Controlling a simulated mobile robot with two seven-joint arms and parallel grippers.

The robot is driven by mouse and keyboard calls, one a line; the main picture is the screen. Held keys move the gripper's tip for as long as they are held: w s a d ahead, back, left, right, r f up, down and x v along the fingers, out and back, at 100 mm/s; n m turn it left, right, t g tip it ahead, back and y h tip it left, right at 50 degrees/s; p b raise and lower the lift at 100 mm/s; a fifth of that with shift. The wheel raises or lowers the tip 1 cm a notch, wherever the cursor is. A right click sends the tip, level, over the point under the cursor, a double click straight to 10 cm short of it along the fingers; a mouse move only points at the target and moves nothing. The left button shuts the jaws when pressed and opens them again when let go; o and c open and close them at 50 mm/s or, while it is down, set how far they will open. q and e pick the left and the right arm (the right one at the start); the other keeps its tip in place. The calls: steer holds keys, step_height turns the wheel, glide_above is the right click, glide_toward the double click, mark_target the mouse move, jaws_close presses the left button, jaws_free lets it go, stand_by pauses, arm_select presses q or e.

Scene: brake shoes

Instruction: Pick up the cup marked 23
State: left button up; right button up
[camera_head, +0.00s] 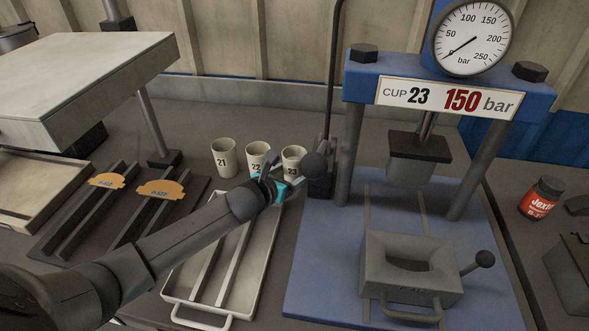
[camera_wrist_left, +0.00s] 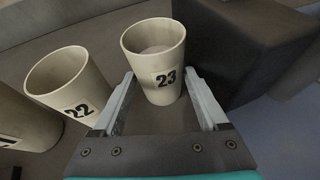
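The cup marked 23 (camera_head: 293,158) is a cream cup with a dark number, standing upright at the right end of a row of cups on the bench. In the left wrist view the cup (camera_wrist_left: 155,60) stands just ahead of and partly between the fingertips, with its number facing me. My left gripper (camera_head: 283,173) is open; its fingers (camera_wrist_left: 160,88) lie to either side of the cup's lower part. I cannot tell whether they touch it. My right gripper is not in view.
Cup 22 (camera_head: 257,155) stands close on the left, cup 21 (camera_head: 223,158) beyond it. A pale tray (camera_head: 252,296) lies under my left arm.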

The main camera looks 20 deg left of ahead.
arm_select(q)
steer(key=c, duration=1.1)
steer(key=shift+r, duration=0.2)
